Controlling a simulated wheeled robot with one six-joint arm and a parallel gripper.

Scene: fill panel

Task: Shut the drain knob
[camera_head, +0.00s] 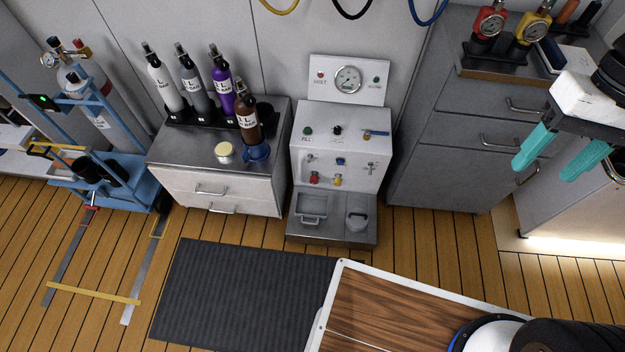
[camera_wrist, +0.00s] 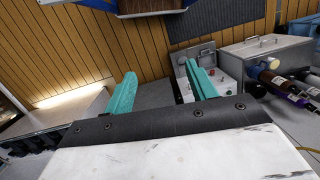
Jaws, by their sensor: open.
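The fill panel (camera_head: 360,145) is a white box with a gauge (camera_head: 348,79) on its upright back plate. Its front carries a green knob (camera_head: 307,131), a black knob (camera_head: 338,130), a blue lever (camera_head: 375,133), a small blue knob (camera_head: 341,161), a red knob (camera_head: 314,177), a yellow knob (camera_head: 337,180) and a metal T-handle (camera_head: 371,168). I cannot read which one is the drain knob. My gripper (camera_head: 543,171), with teal fingers, is open and empty, high and well right of the panel. In the wrist view, a finger of my gripper (camera_wrist: 161,72) partly hides the panel (camera_wrist: 229,91).
A grey drawer cabinet (camera_head: 455,150) stands right of the panel, with gauges on top. A low cabinet (camera_head: 222,188) with labelled bottles stands left. A dark mat (camera_head: 235,295) lies on the floor in front. My wood-topped base fills the lower right.

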